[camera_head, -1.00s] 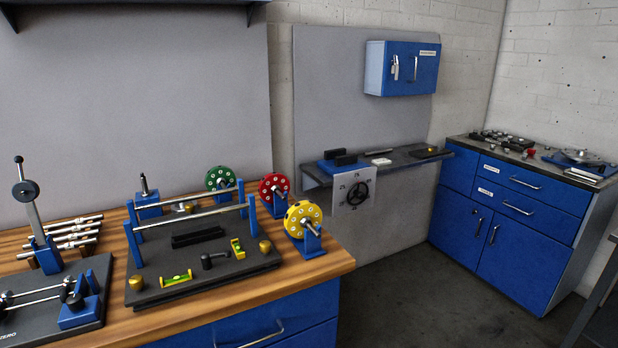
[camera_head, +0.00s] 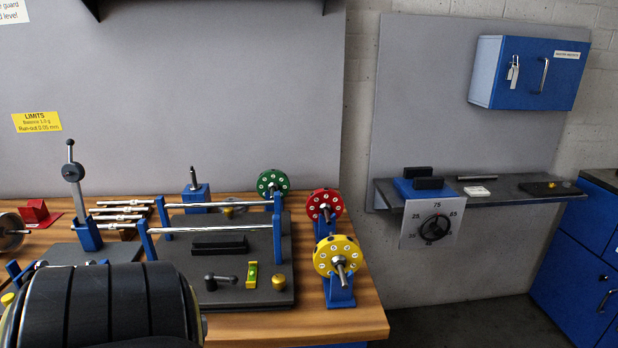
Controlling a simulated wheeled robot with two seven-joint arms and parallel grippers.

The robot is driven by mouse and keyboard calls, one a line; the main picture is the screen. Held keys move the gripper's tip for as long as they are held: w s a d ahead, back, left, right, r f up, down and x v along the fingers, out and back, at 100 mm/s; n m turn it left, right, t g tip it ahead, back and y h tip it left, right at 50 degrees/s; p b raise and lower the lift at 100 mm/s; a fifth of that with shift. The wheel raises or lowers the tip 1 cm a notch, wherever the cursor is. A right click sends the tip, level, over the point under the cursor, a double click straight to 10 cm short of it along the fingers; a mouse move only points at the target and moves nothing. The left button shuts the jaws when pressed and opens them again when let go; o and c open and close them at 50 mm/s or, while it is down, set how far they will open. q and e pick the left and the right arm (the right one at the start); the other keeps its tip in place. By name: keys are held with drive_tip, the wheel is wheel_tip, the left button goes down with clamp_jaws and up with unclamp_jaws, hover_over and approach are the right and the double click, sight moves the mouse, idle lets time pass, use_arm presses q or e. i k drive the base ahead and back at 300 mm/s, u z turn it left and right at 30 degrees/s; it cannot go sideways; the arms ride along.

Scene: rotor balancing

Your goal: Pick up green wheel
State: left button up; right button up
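The green wheel (camera_head: 272,183) stands upright at the back right of the wooden workbench, behind the right end of the balancing stand's rails. Its lower part is partly hidden by a blue rail post. The red wheel (camera_head: 323,205) and the yellow wheel (camera_head: 338,257) stand in front of it, towards the bench's right edge, each on a blue holder. A dark, rounded part of my own arm fills the lower left corner. Neither of my grippers' fingertips shows in the view.
The balancing stand (camera_head: 178,272) with two steel rails (camera_head: 210,228) lies left of the wheels. Several shafts (camera_head: 122,209) and a dial gauge (camera_head: 73,172) stand further left. A wall shelf (camera_head: 510,194) and a blue cabinet (camera_head: 525,72) are at the right.

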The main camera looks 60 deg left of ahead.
sight(272, 180)
drive_tip(key=i, duration=2.6)
drive_tip(key=u, duration=2.8)
